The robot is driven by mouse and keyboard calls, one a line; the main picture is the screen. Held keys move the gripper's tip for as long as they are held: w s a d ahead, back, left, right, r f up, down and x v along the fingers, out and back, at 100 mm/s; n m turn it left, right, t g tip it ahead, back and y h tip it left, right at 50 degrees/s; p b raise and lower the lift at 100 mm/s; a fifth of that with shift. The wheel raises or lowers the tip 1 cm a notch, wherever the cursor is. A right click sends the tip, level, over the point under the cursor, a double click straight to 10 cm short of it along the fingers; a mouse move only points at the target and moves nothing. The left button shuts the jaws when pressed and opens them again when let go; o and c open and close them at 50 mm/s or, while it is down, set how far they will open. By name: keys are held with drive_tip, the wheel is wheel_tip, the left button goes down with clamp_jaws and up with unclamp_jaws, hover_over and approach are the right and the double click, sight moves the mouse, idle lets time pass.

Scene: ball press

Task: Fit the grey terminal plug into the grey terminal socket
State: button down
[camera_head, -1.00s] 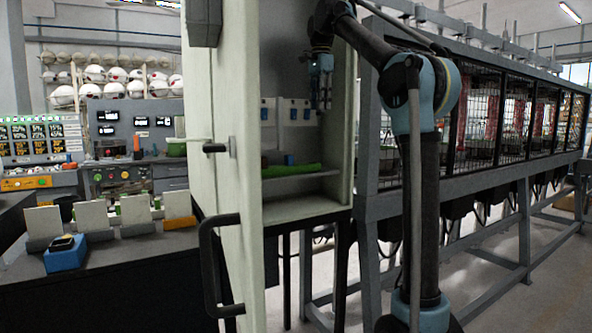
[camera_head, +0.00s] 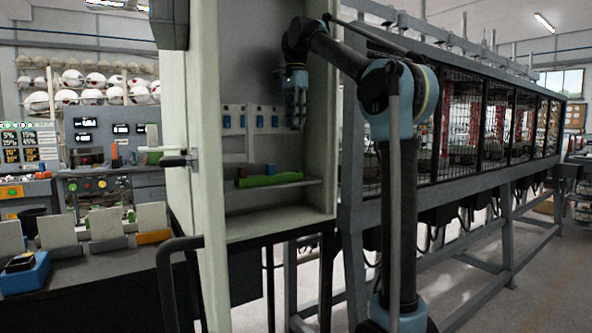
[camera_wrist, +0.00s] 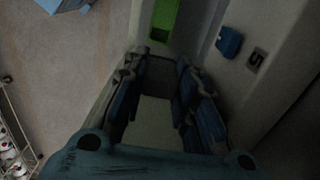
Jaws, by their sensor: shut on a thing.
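My gripper (camera_head: 297,112) hangs inside the open cabinet, fingers down, in front of its back panel. In the wrist view my gripper (camera_wrist: 158,90) has its two dark fingers on either side of a dull grey piece (camera_wrist: 159,72), which looks like the grey terminal plug. The fingers are shut on it, and it is dim and partly hidden. A row of small blue fittings (camera_head: 243,121) is on the back panel, left of the gripper. I cannot make out which thing is the grey terminal socket.
A green strip (camera_head: 270,179) with small blocks lies on the cabinet shelf (camera_head: 300,188) below the gripper. The open cabinet door (camera_head: 205,200) stands at the left. A mesh-sided machine (camera_head: 470,130) runs along the right.

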wheel_tip(320, 180, down, 15)
drive_tip(key=shift+f, duration=0.2)
idle(0.4)
drive_tip(key=shift+f, duration=0.55)
drive_tip(key=c, duration=1.3)
unclamp_jaws()
wheel_tip(320, 180, up, 9)
drive_tip(key=shift+f, duration=0.15)
drive_tip(key=s+d+f+n, duration=0.3)
drive_tip(key=s+d+f, duration=0.4)
drive_tip(key=s+f, duration=0.3)
drive_tip(key=s+d+f+n+t, duration=0.1)
drive_tip(key=s+d+f+n, duration=0.3)
drive_tip(key=f, duration=1.5)
drive_tip(key=s+d+f+n+t, duration=0.1)
drive_tip(key=s+d+f+n, duration=0.3)
drive_tip(key=s+d+f, duration=0.6)
drive_tip(key=s+f, duration=0.5)
drive_tip(key=s, duration=0.2)
drive_tip(key=shift+s+d, duration=0.3)
drive_tip(key=shift+s, duration=0.1)
